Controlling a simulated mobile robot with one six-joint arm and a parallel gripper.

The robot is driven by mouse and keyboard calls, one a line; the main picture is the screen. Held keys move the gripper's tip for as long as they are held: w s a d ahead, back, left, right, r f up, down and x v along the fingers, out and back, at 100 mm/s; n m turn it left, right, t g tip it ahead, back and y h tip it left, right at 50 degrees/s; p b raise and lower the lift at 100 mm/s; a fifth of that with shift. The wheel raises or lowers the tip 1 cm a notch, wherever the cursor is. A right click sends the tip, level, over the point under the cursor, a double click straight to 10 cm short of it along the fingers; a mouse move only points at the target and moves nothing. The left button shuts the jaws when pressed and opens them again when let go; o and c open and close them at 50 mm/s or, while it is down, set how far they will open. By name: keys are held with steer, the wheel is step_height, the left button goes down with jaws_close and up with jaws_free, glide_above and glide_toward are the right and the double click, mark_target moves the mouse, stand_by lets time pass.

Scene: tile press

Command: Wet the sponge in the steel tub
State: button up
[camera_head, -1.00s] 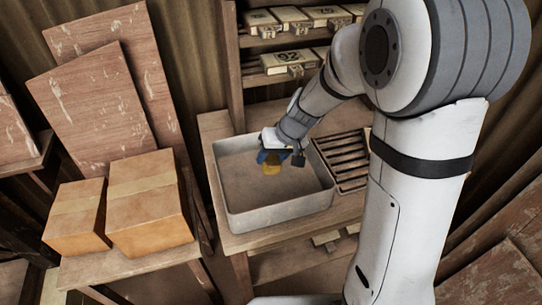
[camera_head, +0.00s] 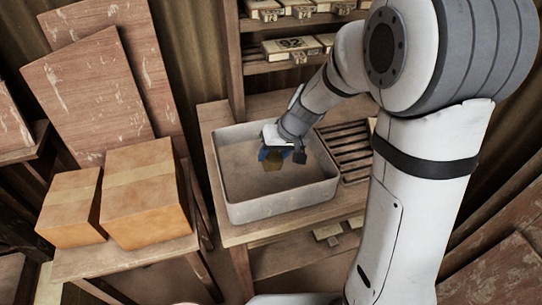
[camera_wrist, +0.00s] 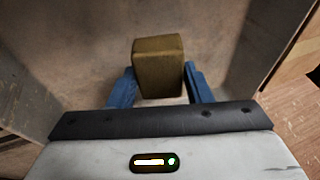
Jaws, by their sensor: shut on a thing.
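The sponge (camera_head: 273,163) is a yellow-brown block. My gripper (camera_head: 272,156) is shut on it and holds it inside the steel tub (camera_head: 285,207), a grey rectangular basin on a wooden bench. In the wrist view the sponge (camera_wrist: 158,68) sits between the two blue fingers of my gripper (camera_wrist: 157,85), with the tub floor and walls around it. The sponge looks darker and duller than before. Whether it touches the tub floor I cannot tell, and no clear water line shows.
A slatted wooden rack (camera_head: 347,153) stands right of the tub. Two cardboard boxes (camera_head: 146,195) sit on a table at the left, with boards leaning behind. A shelf with labelled blocks (camera_head: 293,47) is at the back. The tub's walls surround my gripper.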

mark_target(273, 155)
steer(key=shift+r, duration=0.1)
steer(key=shift+r+p, duration=3)
steer(key=shift+r, duration=1.65)
step_height(273, 155, up, 4)
steer(key=shift+p, duration=1.15)
